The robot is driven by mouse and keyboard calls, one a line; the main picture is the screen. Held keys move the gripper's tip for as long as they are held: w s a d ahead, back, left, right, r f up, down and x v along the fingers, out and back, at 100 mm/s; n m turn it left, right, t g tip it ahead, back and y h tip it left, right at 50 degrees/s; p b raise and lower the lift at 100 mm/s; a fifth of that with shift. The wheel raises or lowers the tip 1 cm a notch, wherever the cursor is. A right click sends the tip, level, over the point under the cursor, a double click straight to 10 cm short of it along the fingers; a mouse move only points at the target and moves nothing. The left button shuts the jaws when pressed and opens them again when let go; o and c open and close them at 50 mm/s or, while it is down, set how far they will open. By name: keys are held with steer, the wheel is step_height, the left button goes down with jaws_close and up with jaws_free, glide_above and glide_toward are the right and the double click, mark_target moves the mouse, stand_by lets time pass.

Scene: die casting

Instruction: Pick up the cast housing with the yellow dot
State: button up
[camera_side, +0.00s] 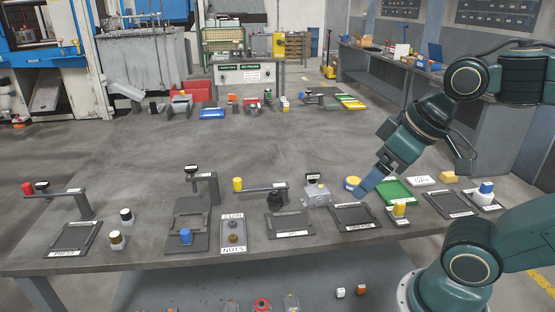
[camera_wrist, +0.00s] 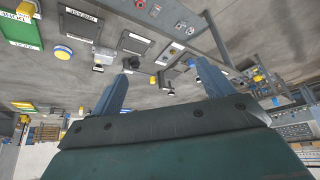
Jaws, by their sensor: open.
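My gripper (camera_side: 364,190) is to the right of this housing, above the table near a round yellow-topped thing (camera_side: 352,183). In the wrist view my gripper (camera_wrist: 160,70) has its two blue fingers spread apart with nothing between them. The yellow-topped thing also shows at the upper left of that view (camera_wrist: 63,52).
A dark labelled tray (camera_side: 355,217) lies in front of my gripper, and a green tray (camera_side: 396,191) to its right. A lever fixture (camera_side: 205,185) and a nuts tray (camera_side: 233,235) stand further left. The table's middle is clear; more parts line its far edge.

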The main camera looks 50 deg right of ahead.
steer(key=shift+w, duration=0.1)
steer(key=n+g+y, duration=0.3)
steer(key=n+y, duration=0.1)
steer(key=n, duration=0.6)
glide_above(319, 190)
steer(key=s+d, duration=0.3)
steer(key=d, duration=0.1)
step_height(319, 190, down, 17)
steer(key=shift+x, duration=4.5)
steer(key=shift+d, duration=0.15)
steer(key=shift+f, duration=0.15)
